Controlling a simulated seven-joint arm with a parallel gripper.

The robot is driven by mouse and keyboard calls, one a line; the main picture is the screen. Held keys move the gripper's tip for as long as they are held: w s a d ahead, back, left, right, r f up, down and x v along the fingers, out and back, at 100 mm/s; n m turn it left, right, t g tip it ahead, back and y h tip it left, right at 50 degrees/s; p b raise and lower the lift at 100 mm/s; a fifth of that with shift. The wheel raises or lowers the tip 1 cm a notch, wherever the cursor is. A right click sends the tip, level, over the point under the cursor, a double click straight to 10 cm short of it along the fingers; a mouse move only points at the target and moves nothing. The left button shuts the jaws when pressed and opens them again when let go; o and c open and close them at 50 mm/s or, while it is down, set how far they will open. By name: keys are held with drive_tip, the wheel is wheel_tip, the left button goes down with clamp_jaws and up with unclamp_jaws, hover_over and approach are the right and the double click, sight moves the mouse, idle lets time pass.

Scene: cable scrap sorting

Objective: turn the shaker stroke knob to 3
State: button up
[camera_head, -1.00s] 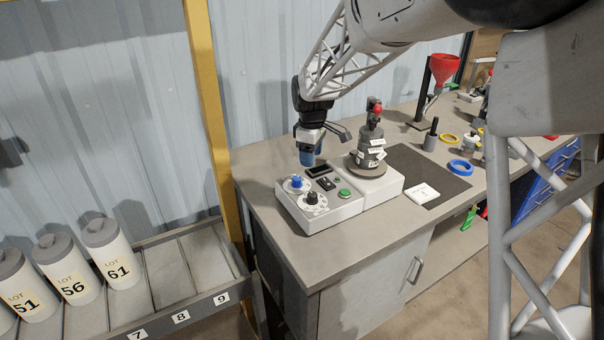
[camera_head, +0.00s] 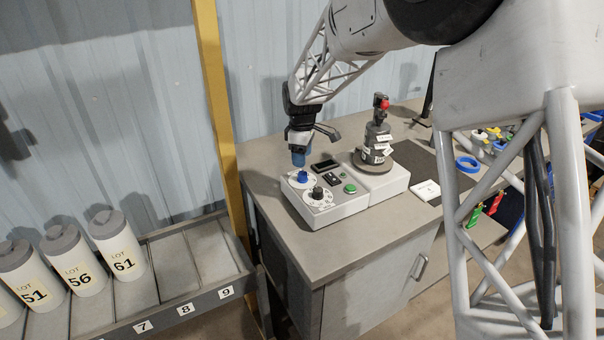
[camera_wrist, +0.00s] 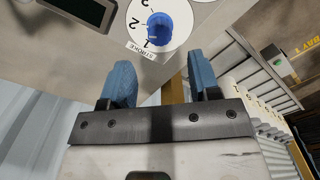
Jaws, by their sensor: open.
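The stroke knob (camera_wrist: 158,25) is blue and sits on a white dial marked STROKE (camera_wrist: 142,50) with numerals 1, 2 and 3 in the wrist view. Its pointer seems turned toward the 1 side, but the mark is too small to be sure. In the head view the blue knob (camera_head: 303,177) stands at the back left of the white shaker box (camera_head: 345,204). My gripper (camera_head: 298,158) is just above it, pointing down. In the wrist view my gripper's blue fingers (camera_wrist: 161,70) are apart and empty, with the knob beyond their tips.
A black knob (camera_head: 317,192) on a second dial is close in front. A dark display (camera_head: 324,165), a rocker switch (camera_head: 332,179) and a green button (camera_head: 350,188) lie to the right. The stacked shaker load (camera_head: 377,145) rises on the box's right. Bare bench lies in front.

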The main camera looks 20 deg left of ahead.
sight(302, 172)
drive_tip(key=shift+f, duration=3.4)
drive_tip(key=c, duration=0.9)
